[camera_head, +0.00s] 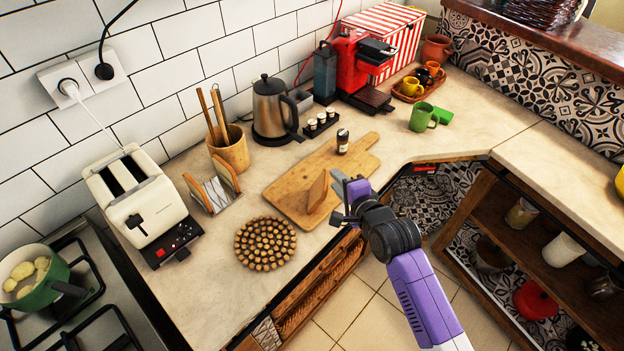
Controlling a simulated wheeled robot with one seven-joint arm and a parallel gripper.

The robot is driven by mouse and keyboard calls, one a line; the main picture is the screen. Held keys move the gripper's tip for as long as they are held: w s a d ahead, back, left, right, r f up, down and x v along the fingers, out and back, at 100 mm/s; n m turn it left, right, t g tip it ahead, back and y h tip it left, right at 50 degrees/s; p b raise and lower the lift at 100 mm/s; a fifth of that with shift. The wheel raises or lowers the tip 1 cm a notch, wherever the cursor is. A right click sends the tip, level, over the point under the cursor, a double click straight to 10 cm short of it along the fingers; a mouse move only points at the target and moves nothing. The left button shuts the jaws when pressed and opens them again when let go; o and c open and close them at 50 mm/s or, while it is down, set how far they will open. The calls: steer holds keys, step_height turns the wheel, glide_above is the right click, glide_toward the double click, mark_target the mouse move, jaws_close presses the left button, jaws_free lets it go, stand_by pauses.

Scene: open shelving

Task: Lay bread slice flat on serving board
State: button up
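A brown bread slice (317,191) stands on edge, tilted, at the front part of the wooden serving board (289,194). The board lies on the counter with its handle toward the upper right. My gripper (338,197) is at the right of the slice, over the board's front right edge. Its fingers look spread, one above the other in the picture, close to the slice's right edge. I cannot tell whether they grip the slice. The slice's lower edge is at or just above the board; contact is unclear.
A small dark bottle (342,141) stands on the board toward its handle. A round beaded trivet (265,244) lies at the front left. A rack with bread slices (225,177), a toaster (139,196) and a kettle (272,109) stand behind and left. The counter's front edge is near.

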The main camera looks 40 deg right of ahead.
steer(key=shift+s+a+r, duration=0.1)
steer(key=shift+s+r, duration=0.15)
steer(key=shift+r, duration=0.3)
step_height(320, 180, up, 5)
steer(key=n+t+h, duration=0.1)
steer(key=n+t, duration=0.1)
steer(key=n, duration=0.3)
steer(key=s+a+n+t+y+b, duration=0.1)
steer(key=s+a+n+t+b, duration=0.1)
steer(key=s+a+n, duration=0.55)
steer(key=s+a+f+n+y+b, duration=0.1)
steer(key=s+a+n, duration=0.2)
steer(key=s+a, duration=0.2)
steer(key=s+a+f+n+g+y+b, duration=0.1)
steer(key=s+a+f+n+y+b, duration=0.1)
steer(key=s+a, duration=0.3)
steer(key=s+a+f+n+g+y+b, duration=0.1)
steer(key=s+a+n, duration=0.4)
steer(key=s, duration=0.6)
steer(key=shift+s+a+f+y+b, duration=0.25)
steer(key=shift+a+y+b, duration=0.1)
steer(key=shift+y+b, duration=0.4)
